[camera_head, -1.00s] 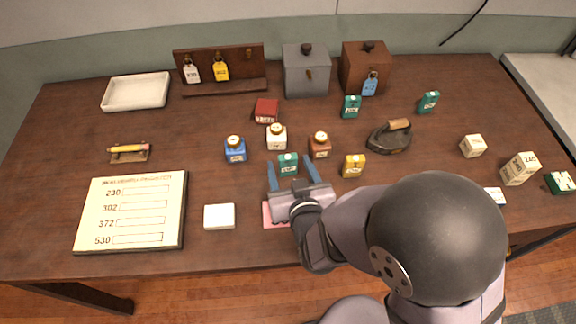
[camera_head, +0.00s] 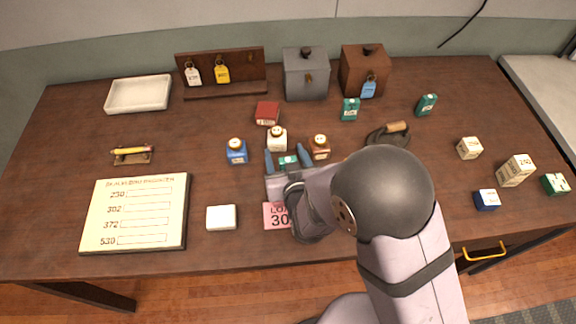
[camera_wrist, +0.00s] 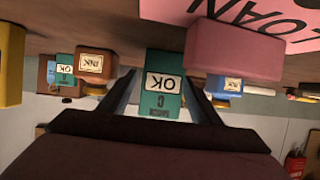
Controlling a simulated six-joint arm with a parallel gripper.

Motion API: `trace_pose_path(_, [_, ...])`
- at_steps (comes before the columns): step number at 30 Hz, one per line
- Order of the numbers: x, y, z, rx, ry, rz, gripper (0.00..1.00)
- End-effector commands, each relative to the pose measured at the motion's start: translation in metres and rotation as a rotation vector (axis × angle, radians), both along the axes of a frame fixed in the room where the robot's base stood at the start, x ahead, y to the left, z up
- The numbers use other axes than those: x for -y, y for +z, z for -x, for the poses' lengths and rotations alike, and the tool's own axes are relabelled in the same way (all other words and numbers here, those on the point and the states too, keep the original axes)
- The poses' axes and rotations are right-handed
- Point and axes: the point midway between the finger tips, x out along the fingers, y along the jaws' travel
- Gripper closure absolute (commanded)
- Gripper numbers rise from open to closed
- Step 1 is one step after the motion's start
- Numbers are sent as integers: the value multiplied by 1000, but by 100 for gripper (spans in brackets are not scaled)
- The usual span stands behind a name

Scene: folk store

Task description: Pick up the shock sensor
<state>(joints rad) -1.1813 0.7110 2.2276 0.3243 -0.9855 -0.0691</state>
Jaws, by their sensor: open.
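A small teal block (camera_head: 289,161) marked OK stands near the middle of the table, the likely shock sensor, though I read no such name on it. In the wrist view, where the scene appears upside down, the teal block (camera_wrist: 163,84) shows between the fingers of my gripper (camera_wrist: 163,103). My gripper (camera_head: 287,159) is open, with one blue finger on each side of the block. I cannot tell whether either finger touches it. My arm hides part of the block's surroundings. Two similar teal blocks, one (camera_head: 350,109) and another (camera_head: 427,104), stand farther back.
A blue ink bottle (camera_head: 237,152), a white bottle (camera_head: 277,140) and a brown bottle (camera_head: 320,148) stand close around my gripper. A pink loan card (camera_head: 276,215) lies in front. An iron (camera_head: 388,138) is to the right.

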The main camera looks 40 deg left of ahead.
Motion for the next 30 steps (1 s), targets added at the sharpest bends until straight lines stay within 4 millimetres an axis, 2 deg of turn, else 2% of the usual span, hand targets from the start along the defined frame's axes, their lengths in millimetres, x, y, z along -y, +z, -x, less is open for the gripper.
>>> trace_pose_path(7, [-1, -1, -1, 0, 0, 1, 42])
trace_pose_path(8, [-1, -1, -1, 0, 0, 1, 45])
trace_pose_path(12, [-1, -1, -1, 0, 0, 1, 78])
trace_pose_path(13, [-1, -1, -1, -1, 0, 1, 85])
trace_pose_path(14, [-1, -1, -1, 0, 0, 1, 88])
trace_pose_path(23, [-1, 0, -1, 0, 0, 0, 88])
trace_pose_path(30, [-1, 8, -1, 1, 0, -1, 88])
